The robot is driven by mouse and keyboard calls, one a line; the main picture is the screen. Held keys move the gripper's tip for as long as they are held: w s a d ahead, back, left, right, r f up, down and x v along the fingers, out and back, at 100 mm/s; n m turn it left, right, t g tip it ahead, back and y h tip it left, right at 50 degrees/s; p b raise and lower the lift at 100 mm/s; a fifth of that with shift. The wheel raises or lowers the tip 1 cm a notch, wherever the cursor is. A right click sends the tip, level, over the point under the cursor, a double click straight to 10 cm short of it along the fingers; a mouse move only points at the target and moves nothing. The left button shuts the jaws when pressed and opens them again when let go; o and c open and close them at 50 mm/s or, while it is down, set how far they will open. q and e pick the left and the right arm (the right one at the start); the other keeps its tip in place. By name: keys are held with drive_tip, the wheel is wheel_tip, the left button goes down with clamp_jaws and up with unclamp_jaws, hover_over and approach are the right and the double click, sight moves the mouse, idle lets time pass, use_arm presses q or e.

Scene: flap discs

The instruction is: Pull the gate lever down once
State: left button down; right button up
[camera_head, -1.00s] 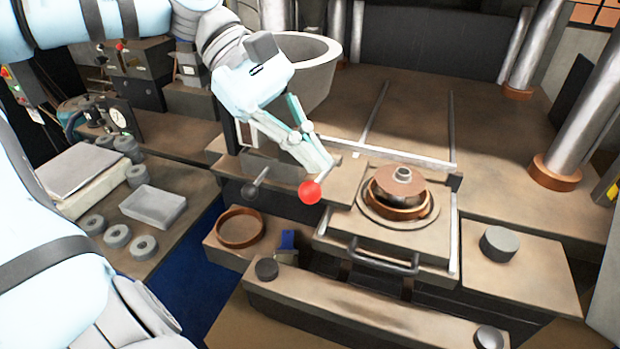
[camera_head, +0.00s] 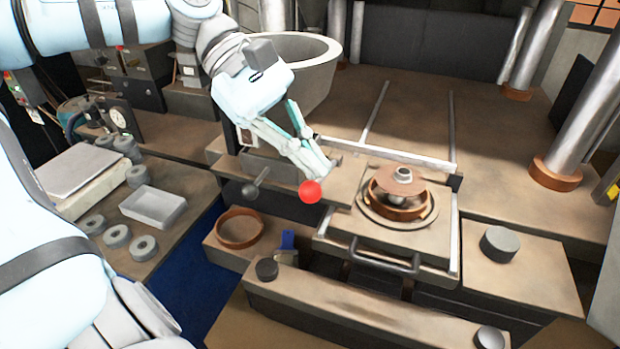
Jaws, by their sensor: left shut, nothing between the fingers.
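A red ball knob (camera_head: 310,191) sits in the middle of the view, at the front edge of the bench, just below the fingertips of my left gripper (camera_head: 324,171). A short lever with a dark knob (camera_head: 250,190) sticks out a little to its left. I cannot tell which of the two is the gate lever. My left gripper is shut and empty, pointing down and to the right. Its tips are very close to the red knob; I cannot tell whether they touch. The red knob's stem is hidden behind the gripper. My right gripper is not in view.
A round fixture holding a copper-coloured disc (camera_head: 398,179) sits right of the knob, above a drawer handle (camera_head: 384,258). A large grey bowl (camera_head: 318,75) stands behind my gripper. A grey tray (camera_head: 153,207) and several rings lie at left. A copper ring (camera_head: 239,228) lies below the levers.

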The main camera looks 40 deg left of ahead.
sight(303, 189)
use_arm(q)
drive_tip(key=shift+s+d+f+b, duration=0.1)
drive_tip(key=shift+s+f+b, duration=0.2)
drive_tip(key=shift+f+b, duration=0.8)
drive_tip(key=shift+s+d+f+b, duration=0.15)
drive_tip(key=shift+s+f+b, duration=0.1)
drive_tip(key=shift+f+b, duration=0.85)
drive_tip(key=shift+s+d+f+b, duration=0.1)
drive_tip(key=shift+s+f+b, duration=0.2)
drive_tip(key=shift+f+b, duration=0.8)
idle(2.8)
idle(0.5)
drive_tip(key=r+p, duration=0.1)
drive_tip(key=p, duration=0.2)
drive_tip(key=shift+w+a+r, duration=0.1)
drive_tip(key=shift+w+r, duration=0.05)
drive_tip(key=shift+r, duration=0.25)
drive_tip(key=shift+w+a+r+p, duration=0.1)
drive_tip(key=shift+w+r+p, duration=0.2)
drive_tip(key=shift+r+p, duration=0.95)
drive_tip(key=shift+w+a+r+p, duration=0.2)
drive_tip(key=shift+r+p, duration=0.5)
drive_tip(key=shift+p, duration=1.05)
drive_tip(key=shift+w+r+p, duration=0.35)
drive_tip(key=shift+r+p, duration=0.6)
drive_tip(key=shift+p, duration=0.55)
